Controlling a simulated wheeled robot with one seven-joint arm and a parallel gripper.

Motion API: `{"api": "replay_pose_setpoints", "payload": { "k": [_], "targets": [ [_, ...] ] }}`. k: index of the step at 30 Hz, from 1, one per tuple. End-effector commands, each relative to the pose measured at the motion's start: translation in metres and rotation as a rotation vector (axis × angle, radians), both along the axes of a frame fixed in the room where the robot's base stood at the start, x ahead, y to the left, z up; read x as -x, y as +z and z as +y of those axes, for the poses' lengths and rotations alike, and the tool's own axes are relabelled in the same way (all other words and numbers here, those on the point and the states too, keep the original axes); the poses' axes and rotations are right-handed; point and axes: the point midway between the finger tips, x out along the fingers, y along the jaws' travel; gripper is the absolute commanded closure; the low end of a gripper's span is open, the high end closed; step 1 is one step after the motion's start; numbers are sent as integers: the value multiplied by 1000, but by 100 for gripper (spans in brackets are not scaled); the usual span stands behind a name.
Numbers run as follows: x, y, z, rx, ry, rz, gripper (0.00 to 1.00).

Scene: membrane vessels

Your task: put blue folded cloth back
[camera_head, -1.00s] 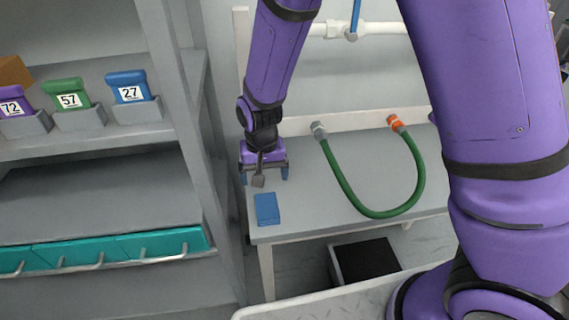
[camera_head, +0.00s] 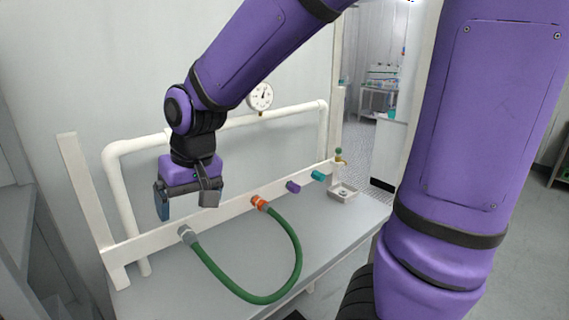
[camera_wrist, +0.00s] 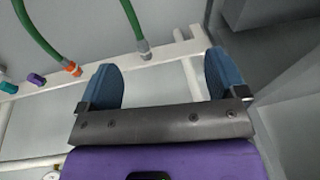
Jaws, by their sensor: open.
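The blue folded cloth shows in neither view now. My gripper (camera_head: 186,204) is raised in front of the white pipe rail at the back of the bench, above the hose fittings in the head view. In the wrist view its two blue fingers (camera_wrist: 164,78) stand wide apart with nothing between them. The gripper is open and empty.
The grey bench (camera_head: 345,232) carries a green hose (camera_head: 230,286) looped between a grey fitting (camera_head: 187,235) and an orange fitting (camera_head: 260,203). Purple (camera_head: 293,187) and teal (camera_head: 318,175) fittings sit further right. A pressure gauge (camera_head: 260,96) is behind. Open floor lies right.

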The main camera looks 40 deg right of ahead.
Motion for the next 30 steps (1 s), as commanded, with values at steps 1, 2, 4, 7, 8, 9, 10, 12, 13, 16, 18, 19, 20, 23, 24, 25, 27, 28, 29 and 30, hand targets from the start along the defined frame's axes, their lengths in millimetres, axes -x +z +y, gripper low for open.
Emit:
{"api": "replay_pose_setpoints", "payload": {
  "k": [1,2,4,7,8,9,10,12,13,16,18,19,20,23,24,25,27,28,29,30],
  "targets": [
    [10,15,-12,-2,-5,-29,9],
    [15,21,-18,-1,-5,-40,9],
    [29,35,-32,5,-5,-70,9],
    [52,53,-51,19,-6,-110,9],
    [59,58,-56,23,-5,-123,9],
    [68,64,-63,31,-7,-140,9],
    [76,68,-67,37,-8,-152,9],
    [93,77,-78,55,-11,-179,9],
    [99,80,-82,62,-13,-191,9],
    [120,87,-91,86,-17,-221,9],
    [131,90,-96,101,-19,-236,9],
    [135,91,-98,106,-20,-242,9],
    [138,91,-99,111,-21,-245,9],
    [145,92,-102,122,-22,-254,9],
    [147,93,-102,123,-23,-255,9],
    [147,93,-102,124,-23,-256,9],
    [148,93,-102,126,-23,-256,9],
    [148,93,-102,126,-23,-256,9],
    [148,93,-102,126,-23,-256,9],
    [147,93,-102,125,-22,-256,9]
  ]
}}
